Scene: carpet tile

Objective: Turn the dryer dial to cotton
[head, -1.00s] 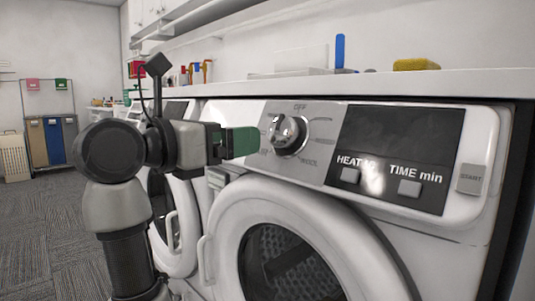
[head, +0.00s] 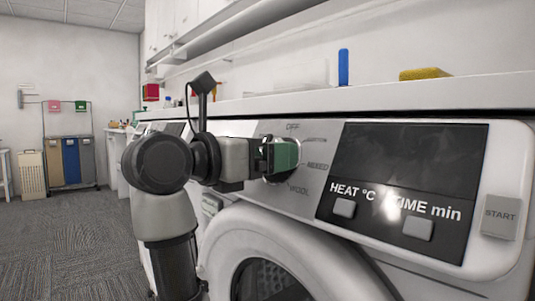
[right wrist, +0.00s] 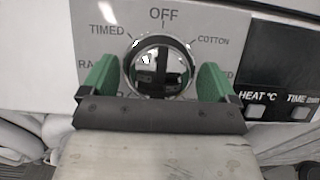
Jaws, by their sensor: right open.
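The dryer dial (right wrist: 160,66) is a round, shiny chrome knob on a grey panel, seen from the front in the right wrist view. Labels around it read OFF at the top, TIMED at upper left and COTTON (right wrist: 213,40) at upper right. Reflections hide where the dial points. My right gripper (right wrist: 158,78) is open, its green fingers on either side of the dial; the left finger is very close to the rim, and I cannot tell if it touches. In the head view this gripper (head: 284,156) covers most of the dial. My left gripper is not in view.
The dryer's black display (head: 410,165) with HEAT and TIME buttons is right of the dial, and the START button (head: 500,214) is farther right. The round door (head: 290,235) is below. A shelf above holds a yellow sponge (head: 425,73) and a blue object (head: 343,67).

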